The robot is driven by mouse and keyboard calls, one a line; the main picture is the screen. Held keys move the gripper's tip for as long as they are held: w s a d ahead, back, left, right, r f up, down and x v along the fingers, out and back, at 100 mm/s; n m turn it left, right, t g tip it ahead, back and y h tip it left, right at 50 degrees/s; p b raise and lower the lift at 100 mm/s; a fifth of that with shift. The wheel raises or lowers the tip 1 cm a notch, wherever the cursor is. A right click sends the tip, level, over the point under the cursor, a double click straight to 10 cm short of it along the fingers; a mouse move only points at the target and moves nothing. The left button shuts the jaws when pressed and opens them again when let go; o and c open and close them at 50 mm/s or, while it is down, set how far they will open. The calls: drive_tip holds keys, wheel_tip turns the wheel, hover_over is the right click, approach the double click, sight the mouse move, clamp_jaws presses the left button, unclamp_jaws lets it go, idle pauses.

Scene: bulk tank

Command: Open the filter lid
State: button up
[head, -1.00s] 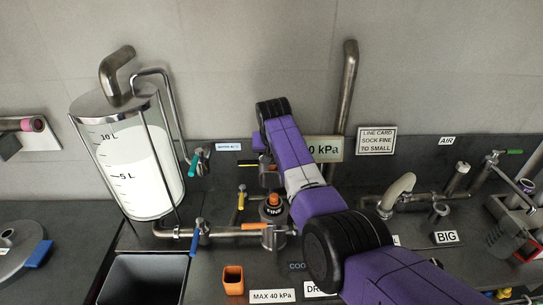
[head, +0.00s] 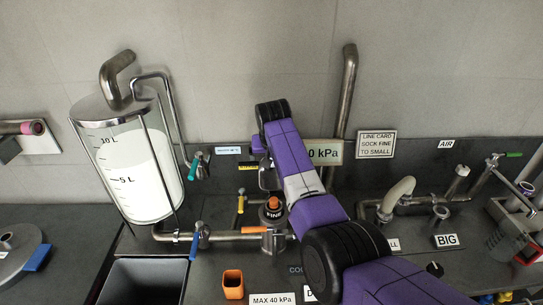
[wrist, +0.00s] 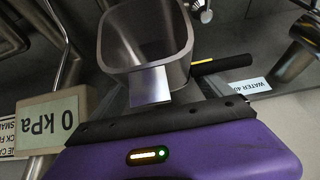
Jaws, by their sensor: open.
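The filter housing (head: 274,240) stands on the bench in the head view, left of my arm. It is a dark upright cylinder in the pipe line. Its lid (head: 272,214), marked FINE, has an orange knob (head: 273,202) on top and looks closed. My wrist is above and behind it, near the wall. My gripper (wrist: 150,86) shows only partly, as a pale plate in the wrist view; it is open. The fingertips are hard to make out in the head view. The filter lid is not recognisable in the wrist view.
A kPa sign (head: 325,152) is behind my arm.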

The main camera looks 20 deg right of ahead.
drive_tip(key=shift+v, duration=3.05)
